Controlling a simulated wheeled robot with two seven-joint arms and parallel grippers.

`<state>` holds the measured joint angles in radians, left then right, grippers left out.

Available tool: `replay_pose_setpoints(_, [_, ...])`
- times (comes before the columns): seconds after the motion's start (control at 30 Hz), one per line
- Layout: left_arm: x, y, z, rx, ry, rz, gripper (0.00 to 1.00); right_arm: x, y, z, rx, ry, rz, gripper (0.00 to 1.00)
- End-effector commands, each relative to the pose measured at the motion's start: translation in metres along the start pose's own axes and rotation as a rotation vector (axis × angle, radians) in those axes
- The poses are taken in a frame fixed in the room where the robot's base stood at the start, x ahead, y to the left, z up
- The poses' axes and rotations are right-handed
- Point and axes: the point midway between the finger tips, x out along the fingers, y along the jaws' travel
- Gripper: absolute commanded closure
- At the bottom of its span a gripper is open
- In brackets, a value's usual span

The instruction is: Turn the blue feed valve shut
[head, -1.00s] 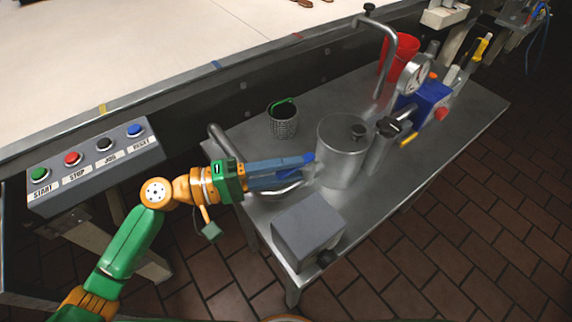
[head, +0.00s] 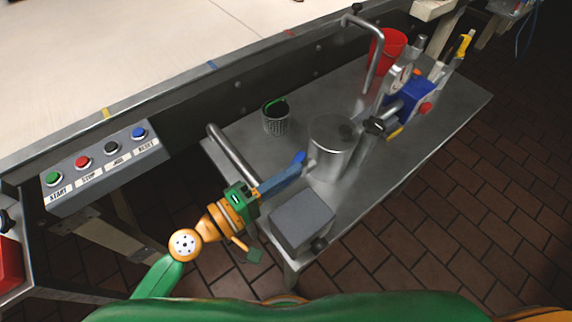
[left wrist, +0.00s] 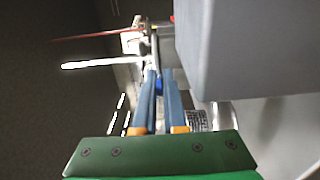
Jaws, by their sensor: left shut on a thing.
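The blue feed valve (head: 299,158) shows as a small blue handle beside the left side of a steel pot (head: 332,150) on the metal cart. My left gripper (head: 296,164) reaches it from the lower left, its blue fingers shut on the handle. The fingers hide part of the handle and its stem. In the left wrist view, a blue piece of the valve (left wrist: 158,82) shows between the two fingers (left wrist: 160,78). How far the handle is turned is hard to tell. My right gripper is not in view.
A grey box (head: 302,218) sits close to the right of my left gripper. A cart rail (head: 232,155) lies to its left. A mesh cup (head: 276,122), blue pump block (head: 410,98) and red bucket (head: 392,44) stand farther back. A button panel (head: 100,165) is at left.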

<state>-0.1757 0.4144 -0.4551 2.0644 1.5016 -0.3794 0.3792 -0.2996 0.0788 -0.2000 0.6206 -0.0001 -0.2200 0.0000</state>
Motion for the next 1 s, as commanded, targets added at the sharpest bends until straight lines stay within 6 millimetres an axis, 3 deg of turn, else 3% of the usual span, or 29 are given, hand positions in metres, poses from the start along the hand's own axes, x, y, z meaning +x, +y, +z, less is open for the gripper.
replay_pose_setpoints(0.13, [0.000, 0.001, -0.001, 0.001, 0.001, 0.003, 1.00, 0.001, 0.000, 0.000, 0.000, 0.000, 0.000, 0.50])
replay_pose_setpoints(0.27, [0.000, 0.000, -0.001, 0.001, 0.001, 0.003, 0.62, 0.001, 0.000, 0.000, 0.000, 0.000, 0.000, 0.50])
replay_pose_setpoints(0.57, [-0.002, -0.001, -0.001, 0.001, 0.000, 0.002, 0.61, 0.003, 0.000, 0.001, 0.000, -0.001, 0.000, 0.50])
replay_pose_setpoints(0.83, [-0.054, -0.010, -0.001, 0.001, -0.001, -0.002, 0.61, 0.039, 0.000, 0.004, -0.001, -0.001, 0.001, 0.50])
replay_pose_setpoints(1.0, [-0.070, -0.003, -0.001, 0.001, 0.000, 0.001, 0.61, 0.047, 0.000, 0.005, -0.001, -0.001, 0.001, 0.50])
